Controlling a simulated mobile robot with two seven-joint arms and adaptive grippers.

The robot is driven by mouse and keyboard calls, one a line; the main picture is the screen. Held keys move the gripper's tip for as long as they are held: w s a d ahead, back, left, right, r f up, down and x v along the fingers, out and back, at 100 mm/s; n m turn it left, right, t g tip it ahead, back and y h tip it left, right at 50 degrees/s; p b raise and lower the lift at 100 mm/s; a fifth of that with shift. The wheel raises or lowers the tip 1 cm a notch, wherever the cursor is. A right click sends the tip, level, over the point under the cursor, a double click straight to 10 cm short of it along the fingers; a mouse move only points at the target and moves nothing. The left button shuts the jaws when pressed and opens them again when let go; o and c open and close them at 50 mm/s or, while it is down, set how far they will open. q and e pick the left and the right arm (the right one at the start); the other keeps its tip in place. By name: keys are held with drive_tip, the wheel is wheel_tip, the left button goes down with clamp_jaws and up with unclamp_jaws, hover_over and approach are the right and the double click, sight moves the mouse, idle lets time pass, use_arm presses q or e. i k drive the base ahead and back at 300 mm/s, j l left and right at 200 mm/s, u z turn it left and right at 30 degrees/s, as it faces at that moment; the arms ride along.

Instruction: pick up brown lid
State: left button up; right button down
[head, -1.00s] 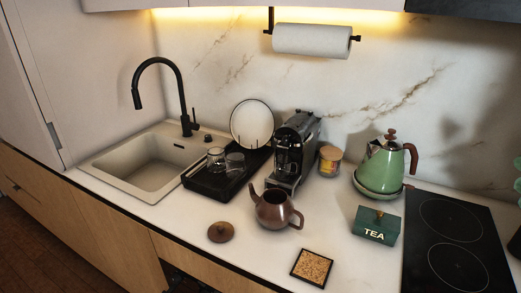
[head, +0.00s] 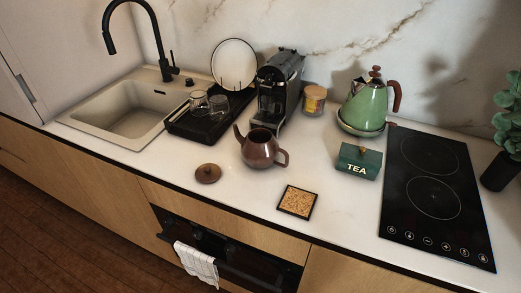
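The brown lid (head: 208,173) is a round, flat disc with a small knob. It lies on the white counter near the front edge, left of the brown teapot (head: 261,150) and apart from it. The teapot stands upright with its top opening uncovered, spout to the left and handle to the right. Neither of my grippers shows in the head view.
A cork trivet (head: 297,201) lies right of the lid. Behind are a black drying rack (head: 190,128) with glasses, a coffee machine (head: 279,88) and the sink (head: 125,110). A green tea box (head: 359,161), green kettle (head: 364,108) and black cooktop (head: 434,190) are at right. A towel (head: 195,264) hangs below.

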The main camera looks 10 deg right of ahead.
sight(207, 174)
drive_tip(key=i+j+z, duration=0.1)
drive_tip(key=j+z, duration=0.3)
drive_tip(key=i+j+z, duration=0.1)
drive_tip(key=j+z, duration=0.25)
